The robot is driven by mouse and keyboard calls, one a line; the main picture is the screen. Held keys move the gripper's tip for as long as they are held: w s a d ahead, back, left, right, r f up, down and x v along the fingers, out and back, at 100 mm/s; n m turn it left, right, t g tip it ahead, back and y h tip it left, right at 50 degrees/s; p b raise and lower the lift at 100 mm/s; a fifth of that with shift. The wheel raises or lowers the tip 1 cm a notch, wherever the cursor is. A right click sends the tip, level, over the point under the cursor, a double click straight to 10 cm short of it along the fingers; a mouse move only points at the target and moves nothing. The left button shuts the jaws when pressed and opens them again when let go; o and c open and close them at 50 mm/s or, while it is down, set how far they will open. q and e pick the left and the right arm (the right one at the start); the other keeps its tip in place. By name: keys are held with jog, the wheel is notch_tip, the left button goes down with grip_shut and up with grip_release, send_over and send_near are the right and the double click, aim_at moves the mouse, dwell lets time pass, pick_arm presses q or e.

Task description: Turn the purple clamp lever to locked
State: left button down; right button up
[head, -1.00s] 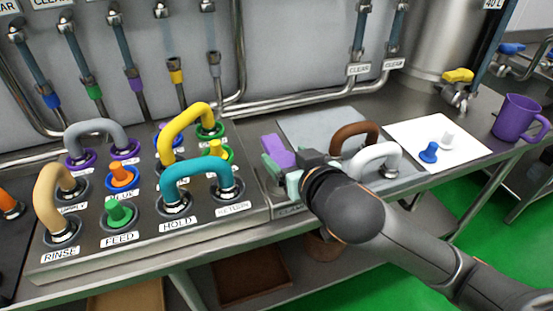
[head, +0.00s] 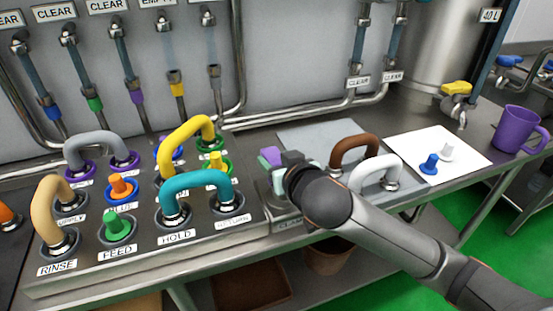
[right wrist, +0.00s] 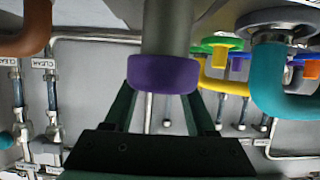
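The purple clamp lever (head: 269,156) stands at the clamp block (head: 262,190), right of the hose panel in the head view. Only its upper part shows there; my gripper hides the rest. My right gripper (head: 284,172) is right at the lever, with its greenish fingers beside it. In the right wrist view, a purple piece (right wrist: 163,74) on a grey shaft sits in front of my right gripper (right wrist: 163,98), in line with the gap between the dark green fingers. I cannot tell whether they touch or squeeze it. My left gripper is not in view.
A teal loop (head: 196,180) stands close left of the clamp. Brown (head: 353,145) and white (head: 374,168) handles stand close right. A white mat (head: 461,160) with small blue and white pieces and a purple mug (head: 516,130) are farther right.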

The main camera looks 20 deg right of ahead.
grip_shut()
jog(key=shift+f, duration=0.1)
dwell(0.9)
